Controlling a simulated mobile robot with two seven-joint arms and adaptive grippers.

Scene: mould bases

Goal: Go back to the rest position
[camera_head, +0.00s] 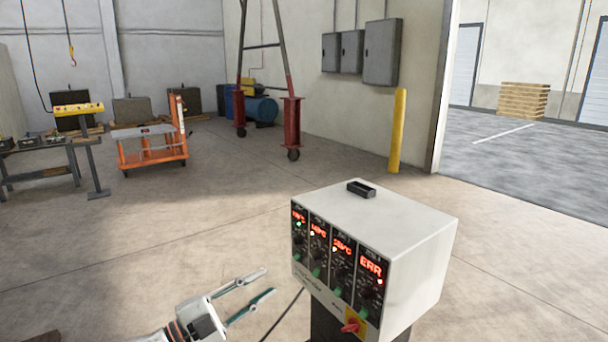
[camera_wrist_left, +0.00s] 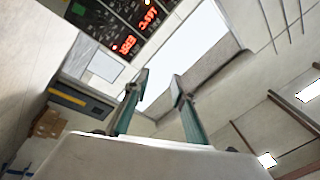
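My left gripper (camera_head: 268,282) comes in at the bottom of the head view, left of a white control box (camera_head: 405,262). Its two fingers are apart with nothing between them. In the left wrist view the open fingers (camera_wrist_left: 160,85) also show, with empty space between the tips. The box's front panel has several red displays, one reading ERR, and a red and yellow switch (camera_head: 353,323) near its lower corner. The panel also shows at the top of the left wrist view (camera_wrist_left: 125,22). The gripper appears apart from the box. My right gripper is not in view.
A small black block (camera_head: 361,189) lies on top of the box. A dark cable runs beside the box. An orange lift cart (camera_head: 150,148), a workbench and a red-footed gantry stand farther back. A yellow post (camera_head: 397,130) stands by the doorway. The floor between is clear.

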